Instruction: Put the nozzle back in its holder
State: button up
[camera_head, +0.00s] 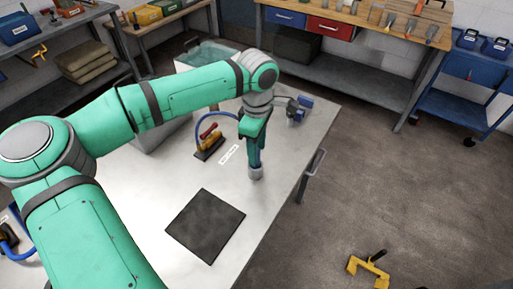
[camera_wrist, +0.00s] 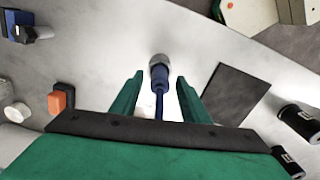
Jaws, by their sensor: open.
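My gripper (camera_head: 257,160) points down over the grey table, its green fingers open. The wrist view shows the same gripper (camera_wrist: 158,92) with a finger on each side of a slim blue piece with a round grey end (camera_wrist: 160,65), gaps on both sides. This piece, seemingly the nozzle, also shows below the fingers in the head view (camera_head: 256,173). Whether it touches the table is unclear. A black-based fixture with yellow and red parts (camera_head: 210,142) stands left of the gripper, with a blue hose arching from it. I cannot tell which thing is the holder.
A dark square mat (camera_head: 206,225) lies on the table (camera_head: 170,187) in front of the gripper. A blue-and-grey device (camera_head: 298,108) stands near the far right edge. A clear bin (camera_head: 207,55) is behind. A yellow clamp (camera_head: 368,269) lies on the floor.

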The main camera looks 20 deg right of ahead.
notch_tip(320, 180, up, 12)
jog(key=shift+w, duration=0.15)
dwell(0.4)
jog(key=shift+a, duration=0.1)
